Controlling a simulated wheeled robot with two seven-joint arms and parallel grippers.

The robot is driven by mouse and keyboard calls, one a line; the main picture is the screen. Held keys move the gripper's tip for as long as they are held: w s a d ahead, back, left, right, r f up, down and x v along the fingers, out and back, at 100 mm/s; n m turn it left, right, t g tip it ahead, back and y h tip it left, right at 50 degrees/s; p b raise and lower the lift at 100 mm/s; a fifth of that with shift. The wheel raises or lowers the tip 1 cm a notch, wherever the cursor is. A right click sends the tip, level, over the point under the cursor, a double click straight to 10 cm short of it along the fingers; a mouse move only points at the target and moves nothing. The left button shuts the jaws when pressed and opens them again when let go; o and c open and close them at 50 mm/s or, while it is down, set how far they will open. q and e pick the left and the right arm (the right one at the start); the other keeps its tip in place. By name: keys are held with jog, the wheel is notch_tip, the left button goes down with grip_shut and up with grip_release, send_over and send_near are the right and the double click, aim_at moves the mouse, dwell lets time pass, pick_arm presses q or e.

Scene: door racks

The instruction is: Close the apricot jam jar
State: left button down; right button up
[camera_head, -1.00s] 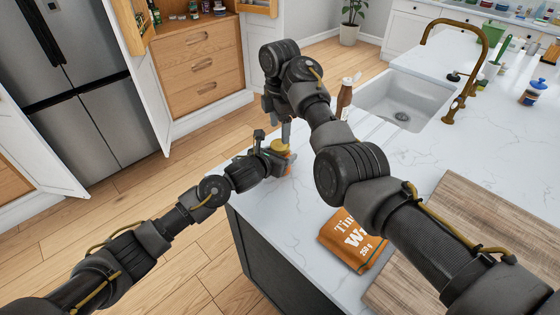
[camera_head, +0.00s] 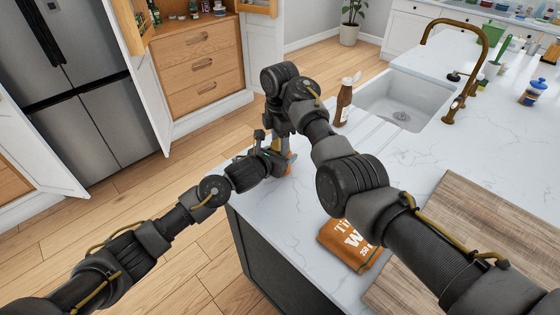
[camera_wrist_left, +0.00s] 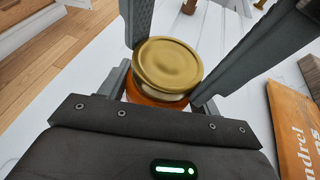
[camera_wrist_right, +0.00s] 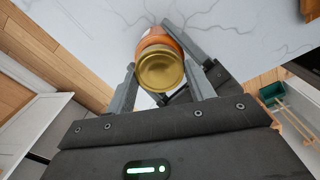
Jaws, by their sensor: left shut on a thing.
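The jam jar (camera_wrist_left: 150,98) has an orange body and a gold lid (camera_wrist_left: 168,64) that sits on its mouth. My left gripper (camera_wrist_left: 162,92) is shut around the jar's body at the island counter's corner. My right gripper (camera_wrist_right: 158,66) is above the jar, pointing down, with its fingers spread on either side of the lid (camera_wrist_right: 161,68). The fingers look slightly apart from the lid's rim. In the head view the right gripper (camera_head: 284,146) and left gripper mostly hide the jar. I cannot tell how far the lid is screwed down.
A brown bottle (camera_head: 343,104) stands behind the grippers, near the sink (camera_head: 405,98). An orange packet (camera_head: 350,240) lies on the counter (camera_head: 290,230) beside a wooden board (camera_head: 470,240). The counter's left edge is close to the jar.

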jog(key=shift+c, duration=0.8)
jog(key=m, duration=0.3)
jog(key=o, duration=1)
jog(key=shift+o, duration=0.2)
jog(key=shift+s, duration=0.1)
